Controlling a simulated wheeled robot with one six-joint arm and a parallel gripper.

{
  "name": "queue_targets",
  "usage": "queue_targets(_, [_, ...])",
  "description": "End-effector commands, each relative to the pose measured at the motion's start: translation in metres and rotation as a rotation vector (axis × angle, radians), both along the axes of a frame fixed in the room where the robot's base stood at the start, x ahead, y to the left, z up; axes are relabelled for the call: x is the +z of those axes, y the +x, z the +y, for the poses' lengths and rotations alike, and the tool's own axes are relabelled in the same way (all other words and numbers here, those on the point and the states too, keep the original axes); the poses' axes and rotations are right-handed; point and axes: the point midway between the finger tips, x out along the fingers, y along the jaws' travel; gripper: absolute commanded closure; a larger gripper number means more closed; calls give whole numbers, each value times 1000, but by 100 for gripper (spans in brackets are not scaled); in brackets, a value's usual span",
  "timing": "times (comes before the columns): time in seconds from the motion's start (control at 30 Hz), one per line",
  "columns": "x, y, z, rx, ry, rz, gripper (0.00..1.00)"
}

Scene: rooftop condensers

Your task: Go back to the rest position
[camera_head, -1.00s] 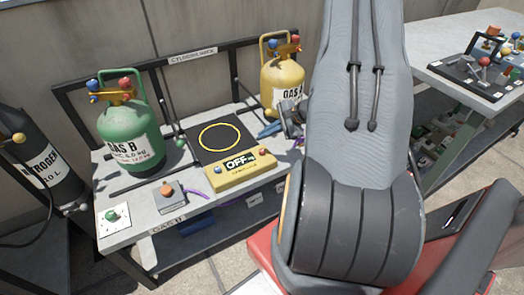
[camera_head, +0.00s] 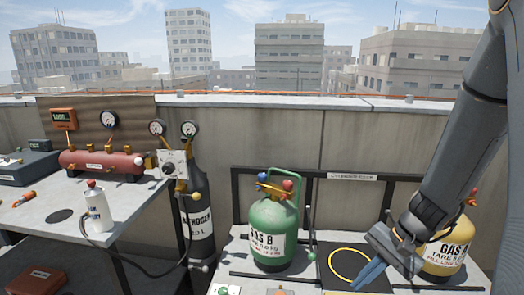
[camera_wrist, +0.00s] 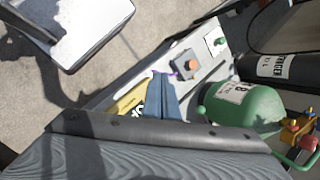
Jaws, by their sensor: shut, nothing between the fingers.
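My gripper (camera_head: 368,275) shows at the lower right of the head view, its two blue fingers together with nothing between them. It is in front of the yellow gas cylinder (camera_head: 445,254) and appears above the right side of the black scale platform with its yellow ring (camera_head: 332,266). The blue fingers also show in the wrist view (camera_wrist: 163,82). They partly cover the yellow scale display (camera_wrist: 130,101). My arm comes down from the upper right and hides part of the yellow cylinder.
A green gas cylinder (camera_head: 273,232) stands left of the ring. A black nitrogen cylinder (camera_head: 198,215) stands between the benches. The left bench holds a red manifold (camera_head: 100,162) and a white bottle (camera_head: 97,208). A concrete parapet (camera_head: 285,135) runs behind.

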Motion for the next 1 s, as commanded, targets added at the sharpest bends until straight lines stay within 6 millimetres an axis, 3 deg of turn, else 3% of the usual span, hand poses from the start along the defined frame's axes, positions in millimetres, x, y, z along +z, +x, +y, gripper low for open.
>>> queue_targets(0.03, [15,-12,15,96,-46,-7,100])
queue_targets(0.2, [48,-54,44,400,-209,-32,100])
queue_targets(0.4, [76,-86,58,681,-378,-93,100])
queue_targets(0.6, [88,-97,60,805,-460,-135,100])
queue_targets(1.0, [89,-98,60,813,-465,-137,100])
